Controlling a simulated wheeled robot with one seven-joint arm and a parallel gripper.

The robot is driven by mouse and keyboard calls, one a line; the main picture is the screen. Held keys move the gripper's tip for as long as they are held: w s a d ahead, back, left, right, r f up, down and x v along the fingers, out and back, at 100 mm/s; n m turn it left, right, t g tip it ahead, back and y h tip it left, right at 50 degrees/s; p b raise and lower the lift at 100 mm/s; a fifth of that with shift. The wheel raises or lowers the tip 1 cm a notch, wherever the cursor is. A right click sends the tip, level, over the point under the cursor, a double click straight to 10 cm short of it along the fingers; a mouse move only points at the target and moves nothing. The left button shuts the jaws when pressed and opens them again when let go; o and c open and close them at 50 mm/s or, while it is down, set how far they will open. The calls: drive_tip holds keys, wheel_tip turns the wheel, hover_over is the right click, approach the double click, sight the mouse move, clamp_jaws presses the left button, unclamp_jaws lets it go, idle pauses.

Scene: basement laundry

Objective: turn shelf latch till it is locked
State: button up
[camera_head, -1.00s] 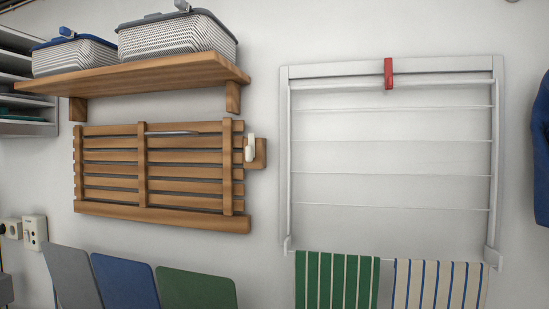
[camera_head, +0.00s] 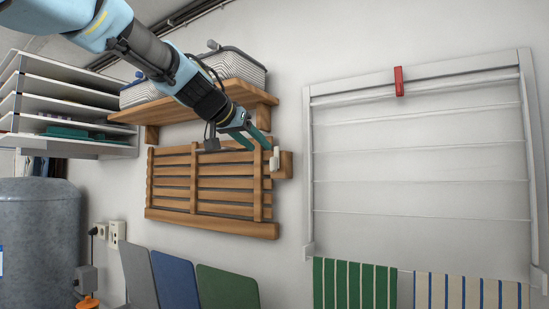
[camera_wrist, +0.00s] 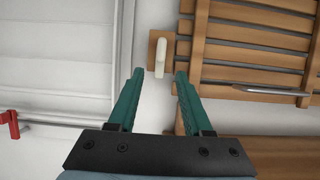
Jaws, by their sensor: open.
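The shelf latch is a white lever (camera_head: 275,159) on a small wooden block (camera_head: 286,165), beside the right edge of the slatted wooden shelf (camera_head: 235,183), which is folded flat against the wall. The lever hangs about upright. In the wrist view the lever (camera_wrist: 161,56) is just beyond the fingertips and centred between them. My gripper (camera_head: 259,143) is open and empty, with teal fingers close to the lever's upper left in the head view. In the wrist view my gripper (camera_wrist: 158,74) has a clear gap between its fingers. Contact with the lever is not visible.
A wooden wall shelf (camera_head: 262,97) with baskets is just above, close to my arm. A white drying rack (camera_head: 309,165) with a red clip (camera_head: 398,82) and striped towels is to the right. Coloured boards (camera_head: 174,280) lean below. Bare wall separates latch and rack.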

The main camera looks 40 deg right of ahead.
sight(271, 158)
drive_tip(key=p+x, duration=0.2)
drive_tip(key=x, duration=0.6)
drive_tip(key=shift+f, duration=0.1)
clamp_jaws()
idle(0.4)
